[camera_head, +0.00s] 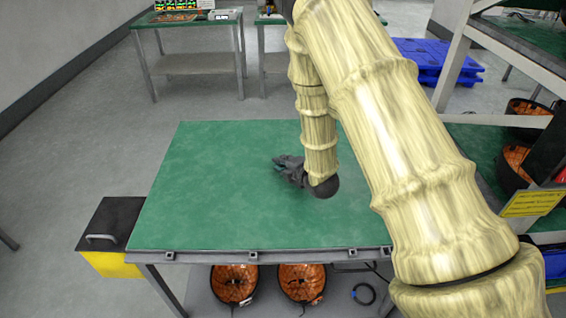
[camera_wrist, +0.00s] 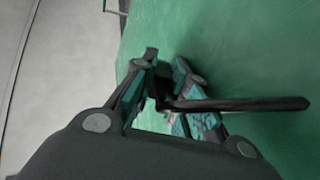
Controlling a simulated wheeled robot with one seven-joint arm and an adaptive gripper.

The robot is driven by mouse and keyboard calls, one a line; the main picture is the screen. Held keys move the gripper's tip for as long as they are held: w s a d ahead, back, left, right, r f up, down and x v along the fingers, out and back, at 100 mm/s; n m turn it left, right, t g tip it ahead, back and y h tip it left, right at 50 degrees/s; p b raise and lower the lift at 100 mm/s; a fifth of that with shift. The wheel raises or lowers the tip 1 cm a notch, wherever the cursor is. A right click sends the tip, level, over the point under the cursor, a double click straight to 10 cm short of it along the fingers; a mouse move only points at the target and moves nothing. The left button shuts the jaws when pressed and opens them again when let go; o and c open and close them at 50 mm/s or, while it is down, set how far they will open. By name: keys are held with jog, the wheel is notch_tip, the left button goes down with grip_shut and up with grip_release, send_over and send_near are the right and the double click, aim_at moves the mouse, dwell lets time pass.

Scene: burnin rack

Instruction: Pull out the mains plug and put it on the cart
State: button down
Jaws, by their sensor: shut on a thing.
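My gripper (camera_head: 290,170) is over the green top of a table (camera_head: 215,190), right of the table's middle, pointing left. In the wrist view, my gripper (camera_wrist: 166,72) has its teal-padded fingers closed around a small dark thing, which looks like the mains plug (camera_wrist: 160,101). A thick black length, like its cord (camera_wrist: 240,104), sticks out to the right from between the fingers. The plug is mostly hidden by the fingers. In the head view I cannot make it out. I cannot tell whether it touches the green top. No socket shows. I cannot tell which furniture is the cart.
The green top is otherwise bare. A black and yellow box (camera_head: 112,228) stands at its left. Two orange-lined baskets (camera_head: 234,283) and a black coil (camera_head: 363,293) are below the front edge. A rack (camera_head: 475,150) stands at right, blue pallets (camera_head: 428,58) behind.

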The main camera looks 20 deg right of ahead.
jog(key=c, duration=1.3)
grip_release()
jog(key=shift+c, duration=0.2)
jog(key=shift+s, duration=0.1)
jog(key=v, duration=1.1)
jog(key=shift+s+d+r, duration=0.1)
jog(key=shift+s+r, duration=0.15)
jog(key=shift+s, duration=0.1)
